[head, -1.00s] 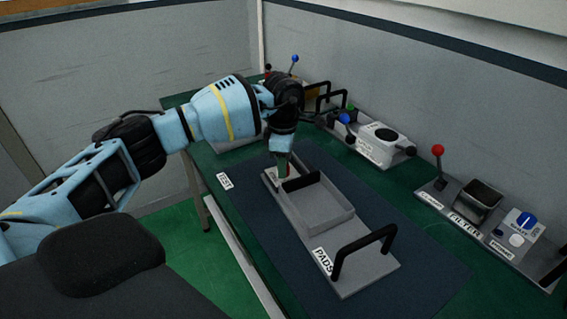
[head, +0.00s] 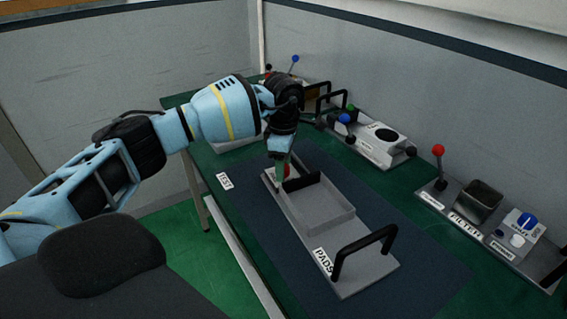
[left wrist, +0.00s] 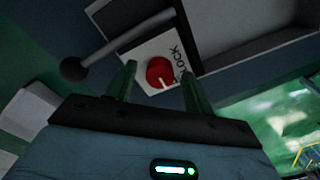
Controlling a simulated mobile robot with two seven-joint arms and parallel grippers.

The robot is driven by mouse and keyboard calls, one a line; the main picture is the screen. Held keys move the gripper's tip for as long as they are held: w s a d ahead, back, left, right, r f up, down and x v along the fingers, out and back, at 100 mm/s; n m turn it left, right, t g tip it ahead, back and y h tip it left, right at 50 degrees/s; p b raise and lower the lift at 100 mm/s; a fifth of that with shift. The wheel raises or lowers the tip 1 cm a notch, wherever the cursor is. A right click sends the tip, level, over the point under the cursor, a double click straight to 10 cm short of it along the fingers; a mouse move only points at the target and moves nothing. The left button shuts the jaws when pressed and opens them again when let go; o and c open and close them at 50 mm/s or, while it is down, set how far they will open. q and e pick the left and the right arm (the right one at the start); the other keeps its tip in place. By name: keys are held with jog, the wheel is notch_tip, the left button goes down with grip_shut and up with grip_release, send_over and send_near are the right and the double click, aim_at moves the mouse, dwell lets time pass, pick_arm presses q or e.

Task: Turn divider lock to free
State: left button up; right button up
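The divider lock is a red round knob (left wrist: 160,72) on a white plate marked LOCK (left wrist: 150,48), seen in the left wrist view. In the head view only a bit of red (head: 286,171) shows at the far end of the grey PADS tray (head: 318,208). My left gripper (left wrist: 158,80) points down over the knob, its two green fingers apart, one on each side of it. I cannot tell whether they touch it. In the head view the left gripper (head: 279,168) hides most of the lock plate. My right gripper is not in view.
The tray has a black handle (head: 364,249) at its near end and another dark bar (head: 301,182) near the gripper. Units with a blue knob (head: 345,118) and a red-balled lever (head: 438,150) stand along the wall. The blue mat (head: 430,262) is clear at right.

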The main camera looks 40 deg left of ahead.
pick_arm(q)
jog(key=shift+r, duration=3.9)
